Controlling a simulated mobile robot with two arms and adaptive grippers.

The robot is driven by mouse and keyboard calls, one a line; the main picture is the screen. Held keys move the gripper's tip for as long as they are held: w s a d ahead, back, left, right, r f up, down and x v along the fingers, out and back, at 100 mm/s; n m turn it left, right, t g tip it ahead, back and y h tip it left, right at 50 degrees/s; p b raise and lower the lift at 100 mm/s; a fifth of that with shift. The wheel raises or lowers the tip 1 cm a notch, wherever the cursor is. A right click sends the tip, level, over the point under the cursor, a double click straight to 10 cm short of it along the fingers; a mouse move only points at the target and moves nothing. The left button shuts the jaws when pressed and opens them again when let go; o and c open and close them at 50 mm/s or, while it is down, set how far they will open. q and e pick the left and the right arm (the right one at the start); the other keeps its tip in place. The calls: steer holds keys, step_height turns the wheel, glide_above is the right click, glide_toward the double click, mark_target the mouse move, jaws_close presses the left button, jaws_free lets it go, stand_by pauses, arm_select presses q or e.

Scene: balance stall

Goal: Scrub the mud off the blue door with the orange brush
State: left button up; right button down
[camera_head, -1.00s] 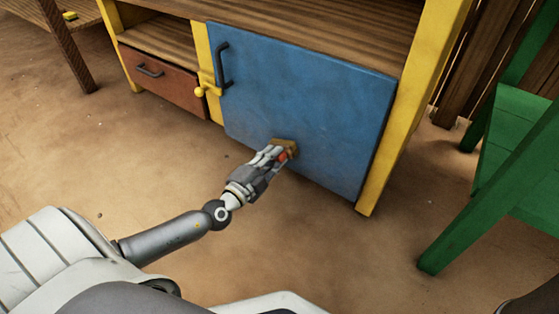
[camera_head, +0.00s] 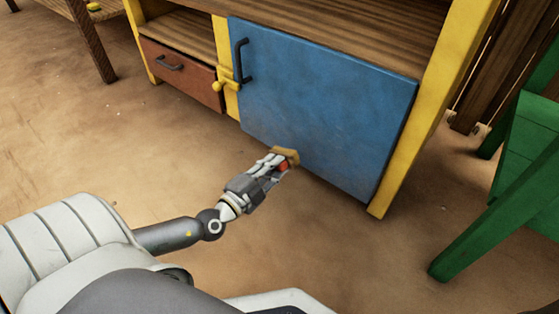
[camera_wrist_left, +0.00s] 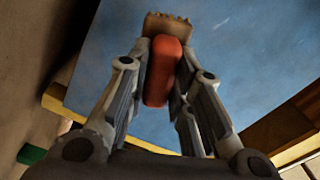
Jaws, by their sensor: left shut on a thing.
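The blue door (camera_head: 325,105) is closed on the front of a wooden cabinet with yellow posts. It has a dark handle at its upper left. I can make out no clear mud patch on it; its surface looks faintly smudged. My left gripper (camera_head: 276,168) is shut on the orange brush (camera_wrist_left: 163,72), whose tan bristles (camera_wrist_left: 167,24) point toward the door. The brush is at the door's lower left edge in the head view; I cannot tell whether the bristles touch it. The blue door (camera_wrist_left: 235,60) fills much of the left wrist view. My right gripper is not in view.
A reddish-brown drawer (camera_head: 182,72) and a yellow latch (camera_head: 228,82) sit left of the door. A green chair-like piece (camera_head: 510,170) stands at the right. The dirt floor (camera_head: 110,150) in front of the cabinet is clear.

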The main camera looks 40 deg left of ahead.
arm_select(q)
steer(key=shift+s, duration=0.3)
steer(key=shift+s+a, duration=0.15)
steer(key=shift+s, duration=1.25)
steer(key=shift+r, duration=0.1)
